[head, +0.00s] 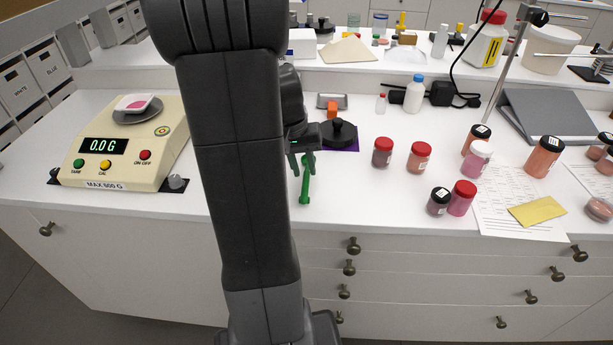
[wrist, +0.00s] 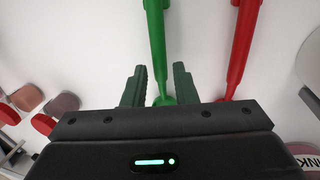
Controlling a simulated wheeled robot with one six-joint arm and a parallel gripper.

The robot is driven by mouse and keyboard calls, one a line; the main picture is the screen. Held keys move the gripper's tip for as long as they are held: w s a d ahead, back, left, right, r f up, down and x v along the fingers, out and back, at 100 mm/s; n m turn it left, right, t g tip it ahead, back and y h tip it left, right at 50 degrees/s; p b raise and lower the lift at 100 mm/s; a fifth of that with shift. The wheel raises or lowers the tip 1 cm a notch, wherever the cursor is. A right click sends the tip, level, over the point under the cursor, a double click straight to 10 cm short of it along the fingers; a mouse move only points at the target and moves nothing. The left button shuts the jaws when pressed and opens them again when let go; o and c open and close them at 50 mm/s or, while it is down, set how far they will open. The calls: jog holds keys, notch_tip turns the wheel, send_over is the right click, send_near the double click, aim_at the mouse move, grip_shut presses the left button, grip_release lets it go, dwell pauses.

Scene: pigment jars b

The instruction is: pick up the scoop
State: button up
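A green long-handled tool, which looks like the scoop (head: 306,185), lies on the white counter near its front edge. In the wrist view the green scoop (wrist: 157,45) runs from the top edge down between my fingers. My gripper (head: 302,162) is open over it, and in the wrist view my gripper (wrist: 160,82) has a finger on each side with gaps. I cannot tell how high the fingertips are above it. A similar red tool (wrist: 240,50) lies to the right in the wrist view; my arm appears to hide it in the head view.
A black lidded object (head: 339,134) and an orange block (head: 332,108) stand just behind my gripper. Pigment jars (head: 382,153) stand to the right, with a paper sheet (head: 505,205). A scale (head: 125,140) reading 0.0 G stands left. The counter's front is mostly clear.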

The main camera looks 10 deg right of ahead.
aim_at(305, 175)
jog(key=shift+d+f, duration=0.2)
jog(key=shift+f, duration=0.95)
grip_shut()
notch_tip(305, 175, up, 10)
dwell(0.7)
